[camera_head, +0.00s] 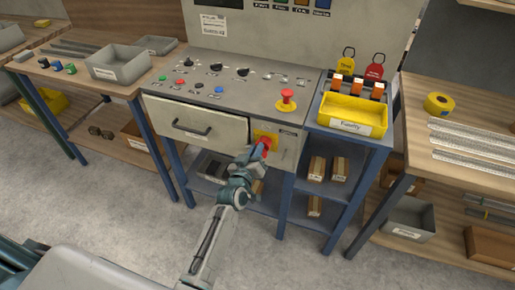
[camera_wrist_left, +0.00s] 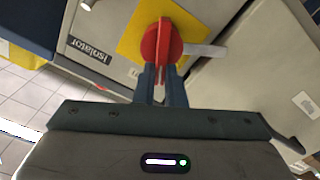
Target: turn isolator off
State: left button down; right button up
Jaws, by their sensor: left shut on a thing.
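The isolator is a red rotary handle (camera_wrist_left: 162,45) on a yellow plate (camera_wrist_left: 132,40), with a label reading "Isolator" (camera_wrist_left: 90,50) beside it in the left wrist view. In the head view the red handle (camera_head: 265,143) and yellow plate (camera_head: 259,134) sit on the console front, right of the drawer. My left gripper (camera_wrist_left: 161,80) is shut on the handle's red grip, one finger on each side. It also shows in the head view (camera_head: 260,151), partly covering the handle. My right gripper is not in view.
The console top (camera_head: 215,85) carries several buttons and knobs and a red emergency stop (camera_head: 287,98). A drawer (camera_head: 195,123) with a dark handle is left of the isolator. A yellow bin (camera_head: 352,113) and padlock tags (camera_head: 375,70) stand right. Workbenches flank both sides.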

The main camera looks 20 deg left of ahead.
pick_arm(q)
jog(key=shift+a+f+n, duration=0.2)
jog(key=shift+f+n, duration=0.1)
jog(key=shift+n, duration=1.75)
jog(key=shift+a+f+n, duration=0.15)
jog(key=shift+f+n, duration=0.15)
jog(key=shift+n, duration=1.8)
jog(key=shift+a+f+n, duration=0.2)
jog(key=shift+f+n, duration=0.1)
jog(key=shift+n, duration=1.75)
jog(key=c, duration=1.5)
grip_release()
